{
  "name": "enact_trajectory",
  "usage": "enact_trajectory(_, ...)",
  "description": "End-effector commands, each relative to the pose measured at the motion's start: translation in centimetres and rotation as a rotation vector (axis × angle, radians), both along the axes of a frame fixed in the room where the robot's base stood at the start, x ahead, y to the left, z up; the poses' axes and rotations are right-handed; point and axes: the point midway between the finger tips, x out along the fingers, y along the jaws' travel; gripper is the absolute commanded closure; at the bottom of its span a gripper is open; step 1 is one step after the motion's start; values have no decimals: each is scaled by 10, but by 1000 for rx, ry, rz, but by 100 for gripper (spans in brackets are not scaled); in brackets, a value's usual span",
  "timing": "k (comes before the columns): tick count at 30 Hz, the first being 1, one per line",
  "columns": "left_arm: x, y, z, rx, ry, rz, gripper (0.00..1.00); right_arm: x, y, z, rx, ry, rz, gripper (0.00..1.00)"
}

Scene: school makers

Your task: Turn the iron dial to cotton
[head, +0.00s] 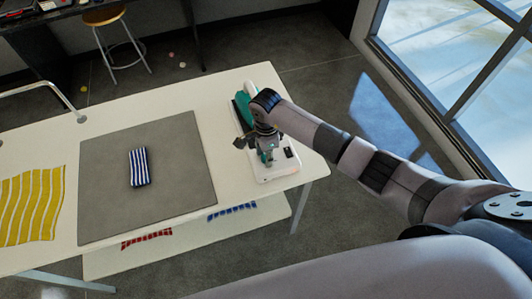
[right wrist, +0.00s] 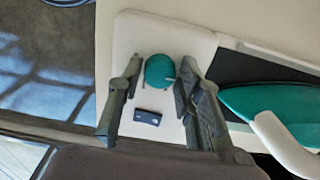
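The iron dial is a round teal knob (right wrist: 160,70) with a small pale mark on its right side, set on a white base plate (right wrist: 205,42). In the head view the base (head: 285,169) lies at the table's right end. My right gripper (head: 264,152) is over it, pointing down. In the right wrist view its fingers (right wrist: 160,66) are open on either side of the knob, with a small gap showing on each side. The teal and white iron (right wrist: 272,105) lies beside the base on a dark pad. Any dial lettering is too small to read. My left gripper is out of view.
A small black panel (right wrist: 147,117) sits on the base near the knob. On the table (head: 90,118) are a grey mat (head: 100,200), a folded blue-striped cloth (head: 140,167) and a yellow-striped cloth (head: 32,205). A lower shelf holds red and blue patterned cloths. A stool (head: 104,16) stands behind.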

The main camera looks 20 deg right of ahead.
Motion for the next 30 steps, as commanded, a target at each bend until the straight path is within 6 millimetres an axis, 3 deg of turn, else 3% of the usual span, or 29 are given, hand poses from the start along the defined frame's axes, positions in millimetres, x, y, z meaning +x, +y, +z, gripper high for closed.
enact_trajectory(13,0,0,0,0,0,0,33,0,0,0,0,-1,0,100)
enact_trajectory(22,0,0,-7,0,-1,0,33,1,-1,-1,-1,-3,-28,100)
enact_trajectory(30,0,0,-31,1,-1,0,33,2,-1,-4,-3,-4,-175,100)
